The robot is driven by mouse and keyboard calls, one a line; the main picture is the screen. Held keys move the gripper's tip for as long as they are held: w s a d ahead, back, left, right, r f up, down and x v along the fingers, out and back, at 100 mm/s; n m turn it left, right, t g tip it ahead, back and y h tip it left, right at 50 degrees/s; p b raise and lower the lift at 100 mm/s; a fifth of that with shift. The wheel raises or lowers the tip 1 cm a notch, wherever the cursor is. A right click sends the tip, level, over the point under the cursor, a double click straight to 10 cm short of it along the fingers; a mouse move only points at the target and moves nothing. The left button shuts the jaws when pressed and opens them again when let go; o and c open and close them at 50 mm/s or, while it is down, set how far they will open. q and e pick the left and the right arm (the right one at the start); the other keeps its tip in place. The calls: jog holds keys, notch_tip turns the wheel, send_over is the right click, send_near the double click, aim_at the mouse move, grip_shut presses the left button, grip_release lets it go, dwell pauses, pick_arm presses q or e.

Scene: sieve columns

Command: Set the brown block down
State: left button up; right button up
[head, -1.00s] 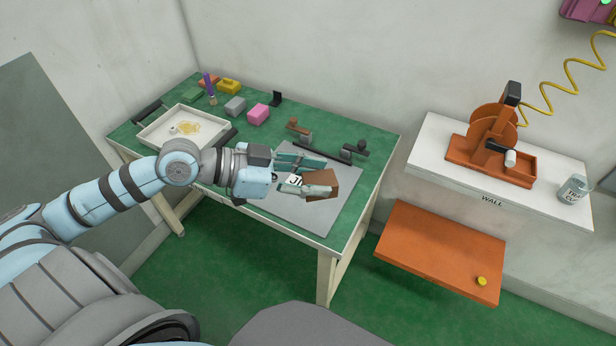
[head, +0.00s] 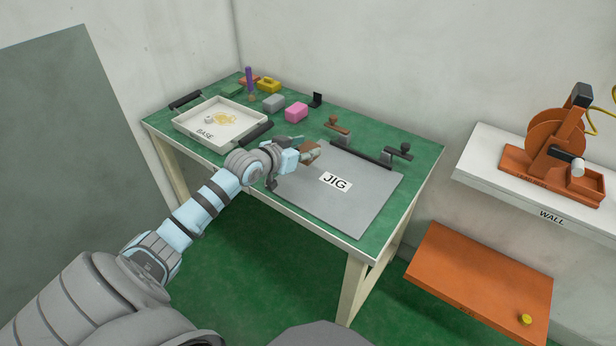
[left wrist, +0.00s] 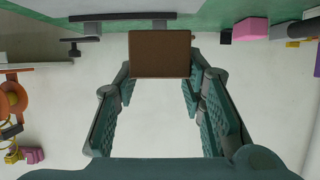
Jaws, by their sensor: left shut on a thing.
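My left gripper (head: 305,151) is shut on the brown block (head: 311,154), which shows at the upper left corner of the grey jig plate (head: 346,210) in the head view. How high the block is over the table cannot be told. In the left wrist view the brown block (left wrist: 160,54) is held between the fingertips of the left gripper (left wrist: 160,72), its flat face toward the camera. The jig plate's label is uncovered. My right gripper is not in view.
A white tray marked BASE (head: 182,125) stands left of the gripper. Grey (head: 273,103) and pink (head: 296,112) blocks lie behind it. A dark bar (head: 358,152) and clamps (head: 396,152) line the jig's far edge. Most of the jig plate is bare.

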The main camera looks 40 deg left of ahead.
aim_at(305, 180)
pick_arm(q)
notch_tip(305, 180, down, 7)
jog(key=shift+f+b, duration=0.1)
jog(key=shift+b, duration=1.05)
jog(key=o, duration=0.8)
jog(key=shift+f, duration=0.1)
jog(key=shift+c, duration=0.2)
jog(key=o, duration=0.4)
